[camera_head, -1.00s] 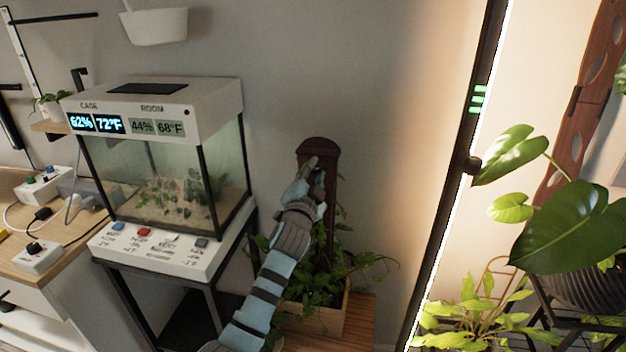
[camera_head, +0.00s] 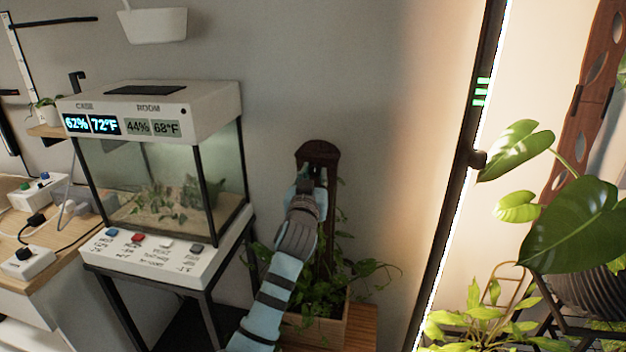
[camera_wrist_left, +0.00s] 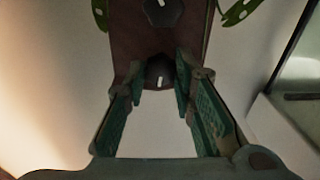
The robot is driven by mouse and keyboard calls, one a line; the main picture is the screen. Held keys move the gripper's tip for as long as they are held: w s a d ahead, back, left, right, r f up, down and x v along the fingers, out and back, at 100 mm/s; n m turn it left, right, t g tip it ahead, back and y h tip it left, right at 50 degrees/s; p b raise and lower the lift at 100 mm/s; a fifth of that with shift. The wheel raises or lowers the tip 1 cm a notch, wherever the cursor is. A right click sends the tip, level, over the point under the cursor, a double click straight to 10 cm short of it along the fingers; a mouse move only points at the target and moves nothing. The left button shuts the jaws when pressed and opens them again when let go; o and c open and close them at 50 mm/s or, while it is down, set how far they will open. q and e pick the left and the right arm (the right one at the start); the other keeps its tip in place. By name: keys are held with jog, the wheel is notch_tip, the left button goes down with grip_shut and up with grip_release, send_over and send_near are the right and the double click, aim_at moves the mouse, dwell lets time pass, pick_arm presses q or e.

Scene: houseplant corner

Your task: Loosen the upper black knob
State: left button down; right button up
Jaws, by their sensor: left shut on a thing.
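The dark brown post (camera_head: 318,149) stands against the wall behind a wooden planter. In the left wrist view, which looks upside down, two black knobs with white marks show on the post (camera_wrist_left: 130,50). The upper black knob (camera_wrist_left: 160,74) sits near the post's end, between my left fingertips. The other black knob (camera_wrist_left: 162,12) is at the picture's top edge, clear of the fingers. My left gripper (camera_head: 311,178) reaches the post from the front and is shut on the upper knob, which it mostly hides in the head view. My right gripper is not in view.
A glass terrarium (camera_head: 160,185) on a black stand is left of my arm. Vines grow from the wooden planter (camera_head: 318,330) around the post. A bright light bar (camera_head: 466,170) and a large-leaved plant (camera_head: 580,235) are at the right.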

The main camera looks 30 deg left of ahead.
pick_arm(q)
jog(key=shift+f+n, duration=0.1)
jog(key=shift+n, duration=0.6)
jog(key=c, duration=1.3)
grip_release()
jog(key=shift+s, duration=0.1)
jog(key=v, duration=1.2)
